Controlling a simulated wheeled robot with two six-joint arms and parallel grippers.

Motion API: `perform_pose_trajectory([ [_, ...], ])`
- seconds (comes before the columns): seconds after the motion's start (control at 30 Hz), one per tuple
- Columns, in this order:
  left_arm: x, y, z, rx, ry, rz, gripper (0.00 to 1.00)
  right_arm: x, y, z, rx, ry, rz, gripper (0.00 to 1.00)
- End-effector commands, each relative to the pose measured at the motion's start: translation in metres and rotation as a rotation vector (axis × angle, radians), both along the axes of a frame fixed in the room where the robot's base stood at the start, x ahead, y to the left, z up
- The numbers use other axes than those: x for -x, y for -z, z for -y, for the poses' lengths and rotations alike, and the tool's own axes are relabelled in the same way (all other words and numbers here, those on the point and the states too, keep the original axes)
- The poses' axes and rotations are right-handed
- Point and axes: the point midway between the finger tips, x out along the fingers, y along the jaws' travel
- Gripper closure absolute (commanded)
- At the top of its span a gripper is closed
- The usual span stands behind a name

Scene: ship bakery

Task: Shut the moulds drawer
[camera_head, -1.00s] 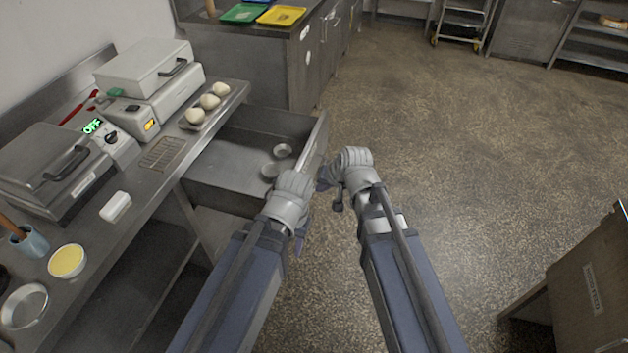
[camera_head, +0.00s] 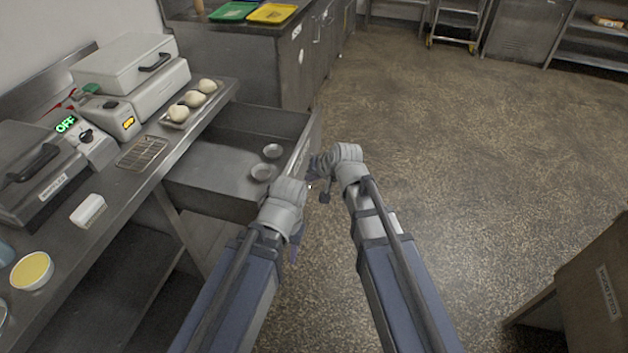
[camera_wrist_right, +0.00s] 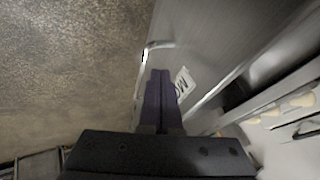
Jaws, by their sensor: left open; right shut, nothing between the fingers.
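The moulds drawer (camera_head: 215,205) stands pulled out from under the counter on the left in the head view. Two small round tins (camera_head: 262,172) lie in it. In the right wrist view its front panel (camera_wrist_right: 205,45) shows a partly hidden label (camera_wrist_right: 183,82) reading "MO" and a bar handle (camera_wrist_right: 150,47). My right gripper (camera_head: 318,168) is shut and empty, close to the outer face of the drawer front; its fingers (camera_wrist_right: 158,95) point along the panel near the handle. I cannot tell if they touch it. My left gripper (camera_head: 299,228) is open, beside the drawer's near front corner, its fingers mostly hidden.
A cardboard box (camera_head: 590,290) stands at the lower right. The floor (camera_head: 450,170) between is clear.

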Motion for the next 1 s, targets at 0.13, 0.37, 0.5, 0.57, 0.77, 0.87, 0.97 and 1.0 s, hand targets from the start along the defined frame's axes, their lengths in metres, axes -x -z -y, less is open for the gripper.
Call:
perform_pose_trajectory([
  [0.13,0.0,0.027,0.0,0.0,0.0,0.0,0.56,-0.015,0.027,-0.009,0.001,-0.001,0.0,1.0],
  [0.37,0.0,0.05,0.0,0.0,0.0,0.0,0.56,-0.03,0.05,-0.019,0.001,-0.001,0.0,1.0],
  [0.5,0.0,0.052,0.0,0.0,0.0,0.0,0.56,-0.032,0.052,-0.021,0.0,0.0,0.0,1.0],
  [0.57,0.0,0.051,0.0,0.0,0.0,0.0,0.56,-0.032,0.051,-0.021,0.0,0.0,0.0,1.0],
  [0.77,0.0,0.051,0.0,0.0,0.0,0.0,0.56,-0.032,0.051,-0.021,0.0,0.0,0.0,1.0],
  [0.87,0.0,0.051,0.0,0.0,0.0,0.0,0.56,-0.033,0.051,-0.023,0.001,-0.001,0.0,1.0],
  [0.97,0.0,0.051,0.0,0.0,0.0,0.0,0.56,-0.035,0.051,-0.029,0.0,-0.002,0.001,1.0],
  [1.0,0.0,0.051,0.0,0.0,0.0,0.0,0.56,-0.037,0.051,-0.033,0.001,-0.003,0.001,1.0],
])
